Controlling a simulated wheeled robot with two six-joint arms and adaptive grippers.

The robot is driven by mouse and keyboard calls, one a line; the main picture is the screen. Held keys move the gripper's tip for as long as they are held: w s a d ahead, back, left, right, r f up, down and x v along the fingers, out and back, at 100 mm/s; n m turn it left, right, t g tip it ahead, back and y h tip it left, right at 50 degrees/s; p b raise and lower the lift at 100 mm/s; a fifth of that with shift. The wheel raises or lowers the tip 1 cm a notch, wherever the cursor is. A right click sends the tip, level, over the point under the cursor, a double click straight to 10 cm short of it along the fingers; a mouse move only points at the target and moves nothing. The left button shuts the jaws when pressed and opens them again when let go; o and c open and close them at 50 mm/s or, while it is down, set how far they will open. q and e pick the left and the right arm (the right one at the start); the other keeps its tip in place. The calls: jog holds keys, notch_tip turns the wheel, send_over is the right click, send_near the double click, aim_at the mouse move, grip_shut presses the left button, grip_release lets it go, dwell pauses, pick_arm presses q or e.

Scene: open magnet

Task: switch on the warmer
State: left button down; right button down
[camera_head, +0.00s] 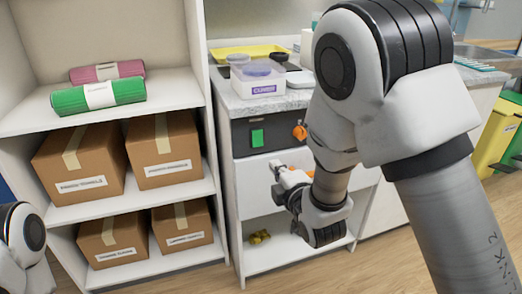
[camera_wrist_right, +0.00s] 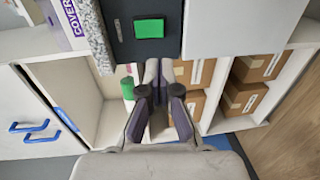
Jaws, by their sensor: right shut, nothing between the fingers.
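My right gripper (camera_head: 279,171) is in front of the white drawer front, below the dark panel. In the right wrist view the green switch (camera_wrist_right: 149,28) sits on the dark panel (camera_wrist_right: 124,46), just beyond my right fingertips (camera_wrist_right: 159,68). The fingers are shut and empty, with a gap between them and the switch in that picture. My left gripper is not in view; part of my left arm shows at lower left.
A white shelf (camera_head: 175,97) at left holds cardboard boxes (camera_head: 163,150) and rolled green (camera_head: 126,91) and pink mats. A clear tub (camera_head: 258,80) and a yellow tray (camera_head: 250,53) stand on the counter. Small yellow objects (camera_head: 259,237) lie on the low shelf.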

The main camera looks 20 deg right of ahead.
aim_at(258, 145)
jog(key=w, duration=0.3)
jog(key=w+f+b, duration=0.1)
jog(key=w, duration=0.7)
jog(key=shift+w+a+f, duration=0.2)
jog(key=shift+w+f, duration=0.05)
